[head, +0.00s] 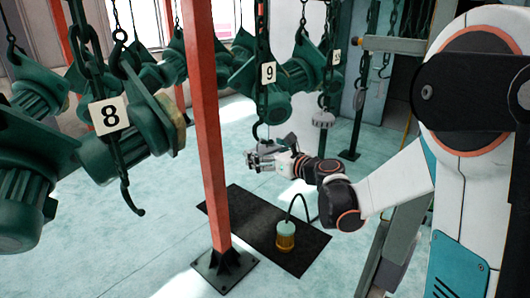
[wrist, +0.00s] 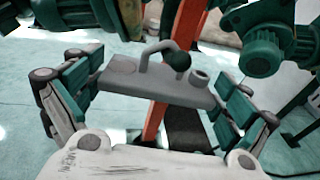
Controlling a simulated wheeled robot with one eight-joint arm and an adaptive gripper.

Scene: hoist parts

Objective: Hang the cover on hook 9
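The cover is a grey plate (wrist: 140,82) with a raised loop handle and a short round boss. It spans between both finger pads of my gripper (wrist: 157,90) in the wrist view, and the gripper looks shut on it. In the head view my gripper (head: 265,158) is in mid-air just below hook 9 (head: 260,134), and the cover is small and hard to make out there. Hook 9 hangs on a chain under the "9" tag (head: 268,73). A dark rounded end shows beside the handle in the wrist view; I cannot tell whether it is the hook or touches the handle.
A red post (head: 208,130) stands left of my gripper. Green hoist units hang around, with hook 8 (head: 130,205) at the left. A black mat (head: 240,215) lies on the floor with a green and brass part (head: 286,235) on it. The pale floor nearby is open.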

